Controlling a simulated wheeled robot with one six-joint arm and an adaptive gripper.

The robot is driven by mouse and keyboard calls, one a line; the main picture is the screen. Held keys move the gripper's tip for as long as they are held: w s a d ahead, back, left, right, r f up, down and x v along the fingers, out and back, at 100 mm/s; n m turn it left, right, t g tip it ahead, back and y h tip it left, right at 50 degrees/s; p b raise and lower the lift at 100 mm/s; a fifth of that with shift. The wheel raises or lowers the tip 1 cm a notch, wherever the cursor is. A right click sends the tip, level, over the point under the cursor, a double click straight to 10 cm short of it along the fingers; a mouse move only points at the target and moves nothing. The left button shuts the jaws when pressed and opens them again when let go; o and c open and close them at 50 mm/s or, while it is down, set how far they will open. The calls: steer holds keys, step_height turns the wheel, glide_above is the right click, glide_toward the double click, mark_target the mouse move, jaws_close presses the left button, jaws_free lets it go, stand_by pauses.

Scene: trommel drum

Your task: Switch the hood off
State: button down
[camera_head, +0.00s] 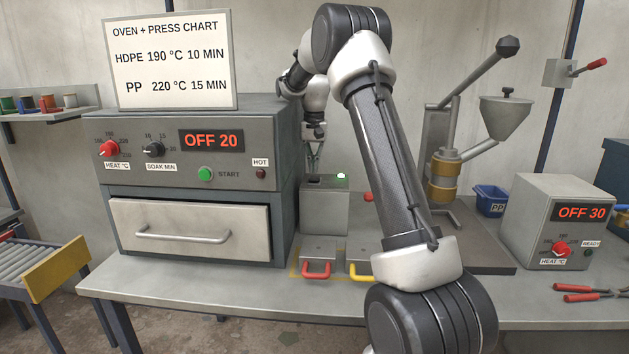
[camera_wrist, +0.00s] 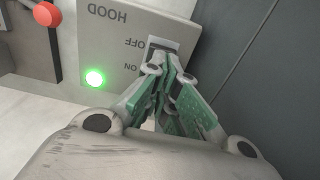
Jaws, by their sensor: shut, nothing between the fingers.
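The hood switch box (camera_head: 325,210) is a grey box on the bench beside the oven, with a lit green lamp (camera_head: 342,176) on its top. In the wrist view its panel (camera_wrist: 105,40) reads HOOD, OFF and ON upside down, and the green lamp (camera_wrist: 95,77) glows. A switch (camera_wrist: 165,43) in a pale frame sits beside the OFF label, partly hidden by the fingers. My gripper (camera_wrist: 167,70) is shut and empty, its tips at or just above the switch; contact cannot be told. In the head view my gripper (camera_head: 314,168) points down over the box.
The oven (camera_head: 190,180) stands close on the left. Red- and yellow-handled moulds (camera_head: 318,250) lie in front of the box. A red-knobbed lever (camera_wrist: 45,14) shows near the panel. The press (camera_head: 443,180) and heater box (camera_head: 560,225) stand to the right.

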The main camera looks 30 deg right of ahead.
mark_target(315, 177)
steer(key=shift+s+a+f, duration=0.1)
steer(key=shift+s+f, duration=0.1)
steer(key=shift+f, duration=0.55)
steer(key=shift+s+d+f, duration=0.1)
steer(key=shift+s+f, duration=0.1)
steer(key=shift+f, duration=0.55)
steer(key=shift+s+a+f, duration=0.1)
steer(key=shift+s+f, duration=0.1)
steer(key=shift+f, duration=0.55)
steer(key=shift+r, duration=0.15)
steer(key=shift+w+r, duration=0.15)
steer(key=shift+r, duration=1.55)
steer(key=shift+w+r, duration=0.15)
steer(key=shift+r, duration=1.55)
